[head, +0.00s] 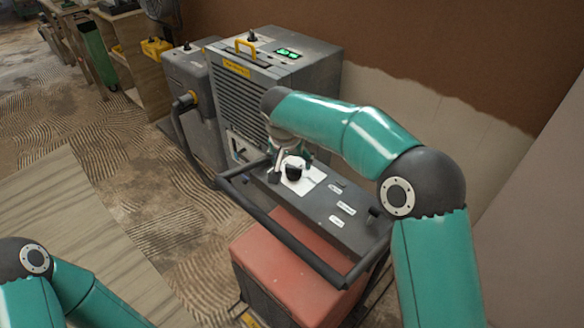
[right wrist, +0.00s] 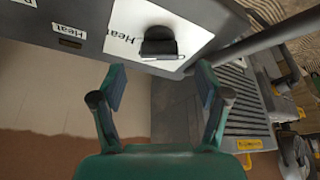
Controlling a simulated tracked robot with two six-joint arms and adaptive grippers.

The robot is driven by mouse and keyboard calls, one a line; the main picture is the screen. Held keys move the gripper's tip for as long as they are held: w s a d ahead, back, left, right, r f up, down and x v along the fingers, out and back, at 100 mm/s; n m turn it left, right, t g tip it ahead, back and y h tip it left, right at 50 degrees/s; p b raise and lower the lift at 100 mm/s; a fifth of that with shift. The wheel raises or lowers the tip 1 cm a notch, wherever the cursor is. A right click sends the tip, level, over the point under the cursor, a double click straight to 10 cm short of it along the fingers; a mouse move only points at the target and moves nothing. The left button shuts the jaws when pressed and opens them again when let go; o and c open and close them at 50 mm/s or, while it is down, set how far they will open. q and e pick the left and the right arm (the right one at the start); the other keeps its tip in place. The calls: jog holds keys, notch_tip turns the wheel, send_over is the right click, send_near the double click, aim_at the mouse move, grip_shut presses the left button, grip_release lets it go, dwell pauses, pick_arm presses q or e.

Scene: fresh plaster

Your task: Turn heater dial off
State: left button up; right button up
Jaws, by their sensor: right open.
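The heater dial (head: 294,174) is a black knob on a white plate (head: 312,178) on the sloping grey panel. My right gripper (head: 291,162) is open at the dial in the head view. In the right wrist view the open fingers (right wrist: 161,84) point toward the dial, with a visible gap and nothing between them. The dial's pointer mark cannot be made out. My left arm shows at the lower left, its gripper out of frame.
The grey machine (head: 265,75) with a green display stands behind the panel. A dark tube rail (head: 285,243) runs along the panel's front, above a red box (head: 295,262). A black lever (head: 373,212) sits at the panel's right end. A brown-and-cream wall (head: 440,60) stands behind.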

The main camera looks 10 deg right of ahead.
aim_at(294, 168)
jog(key=shift+x, duration=2.15)
jog(key=shift+s, duration=0.1)
